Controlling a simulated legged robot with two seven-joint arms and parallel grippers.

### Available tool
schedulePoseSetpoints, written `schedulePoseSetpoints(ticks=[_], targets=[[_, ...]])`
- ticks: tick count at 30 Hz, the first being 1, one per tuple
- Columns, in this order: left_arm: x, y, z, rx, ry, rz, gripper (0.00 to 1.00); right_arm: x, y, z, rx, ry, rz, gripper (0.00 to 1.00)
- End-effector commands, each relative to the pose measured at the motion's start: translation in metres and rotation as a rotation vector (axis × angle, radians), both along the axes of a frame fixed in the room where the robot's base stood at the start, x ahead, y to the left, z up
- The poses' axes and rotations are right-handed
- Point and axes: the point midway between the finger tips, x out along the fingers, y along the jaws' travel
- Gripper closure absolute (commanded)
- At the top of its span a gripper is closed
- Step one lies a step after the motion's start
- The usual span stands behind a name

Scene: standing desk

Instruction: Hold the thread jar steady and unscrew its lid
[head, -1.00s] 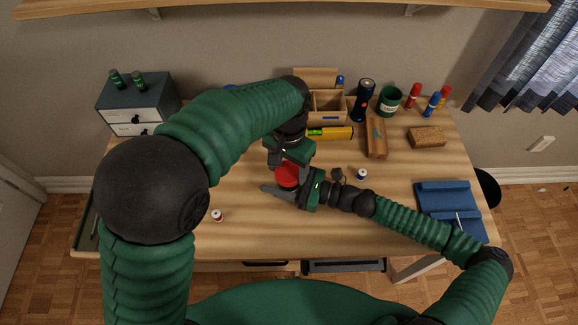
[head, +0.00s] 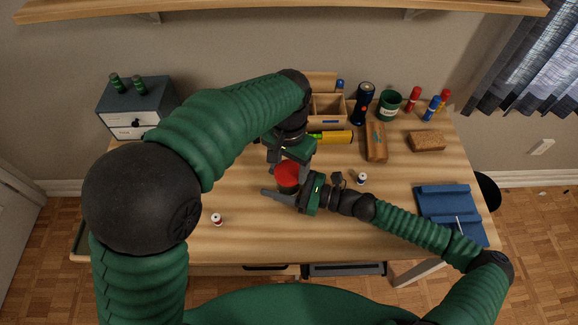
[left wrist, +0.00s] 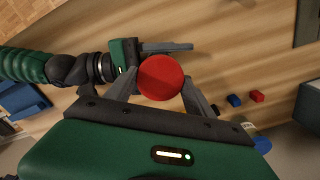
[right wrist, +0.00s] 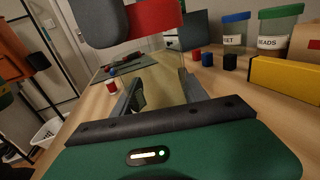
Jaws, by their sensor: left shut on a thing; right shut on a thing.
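The thread jar (head: 288,187) stands at the middle of the desk with its round red lid (head: 288,172) on top. My left gripper (head: 287,163) comes from above and is shut on the lid; the left wrist view shows the red disc (left wrist: 160,77) between its two fingers. My right gripper (head: 284,194) comes from the right, low over the desk, and is shut around the jar body. In the right wrist view the body between my fingers (right wrist: 160,90) looks clear, with the lid (right wrist: 155,22) above it. Whether lid and rim touch is unclear.
A red-and-white spool (head: 217,220) lies front left, a blue-and-white one (head: 361,179) to the right. Behind are a yellow box (head: 336,137), wooden organizer (head: 326,108) and flashlight (head: 363,104). A blue tray (head: 447,203) is at the right, a drawer box (head: 138,108) at the left.

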Motion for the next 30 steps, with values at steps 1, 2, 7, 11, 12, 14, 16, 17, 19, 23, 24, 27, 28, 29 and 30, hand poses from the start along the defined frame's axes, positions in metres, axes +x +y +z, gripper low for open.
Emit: schedulePoseSetpoints(ticks=[1, 2, 7, 11, 12, 14, 16, 17, 19, 23, 24, 27, 28, 29, 30], targets=[[0.000, 0.000, 0.000, 0.000, 0.000, 0.000, 0.86, 0.000, 0.000, -0.001, -0.002, 0.002, -0.001, 1.00], [0.000, 0.000, 0.000, 0.000, 0.000, 0.000, 0.86, 0.000, 0.000, -0.001, -0.002, 0.002, -0.001, 1.00], [0.001, -0.001, 0.019, -0.003, -0.004, 0.000, 0.86, 0.000, 0.000, -0.001, -0.002, 0.002, -0.001, 1.00], [0.000, -0.001, 0.036, -0.002, -0.002, 0.000, 0.86, 0.000, 0.000, -0.001, -0.002, 0.001, -0.001, 1.00], [0.000, -0.001, 0.039, -0.002, -0.002, 0.000, 0.86, 0.000, 0.000, -0.001, -0.002, 0.001, -0.001, 1.00], [0.000, 0.000, 0.040, 0.000, -0.002, 0.000, 0.86, 0.000, 0.000, -0.001, -0.002, 0.002, -0.001, 1.00], [0.000, 0.000, 0.040, -0.001, -0.001, 0.000, 0.86, 0.000, 0.000, -0.001, -0.001, 0.001, -0.001, 1.00], [0.000, 0.000, 0.040, -0.001, -0.001, 0.000, 0.86, 0.000, 0.000, -0.001, -0.001, 0.001, -0.001, 1.00], [0.000, 0.000, 0.040, -0.001, -0.001, 0.000, 0.86, 0.000, 0.000, -0.001, -0.001, 0.001, -0.001, 0.46], [0.000, 0.000, 0.040, -0.001, -0.001, 0.000, 0.86, 0.000, 0.000, -0.001, -0.001, 0.000, -0.001, 0.29], [0.000, 0.000, 0.040, -0.001, -0.001, 0.000, 0.86, 0.000, 0.000, -0.001, -0.001, 0.000, -0.001, 0.24], [0.000, 0.000, 0.040, -0.001, -0.001, 0.000, 0.86, 0.000, 0.000, 0.000, -0.001, 0.000, 0.000, 0.23], [0.000, 0.000, 0.040, -0.001, -0.001, 0.000, 0.86, 0.000, 0.000, 0.000, 0.000, 0.000, 0.000, 0.23], [0.000, 0.000, 0.040, -0.001, -0.001, 0.000, 0.86, 0.000, 0.000, 0.000, 0.000, 0.000, 0.000, 0.23], [0.000, 0.000, 0.040, -0.001, -0.001, 0.000, 0.86, 0.000, 0.000, 0.000, 0.000, 0.000, 0.000, 0.23]])
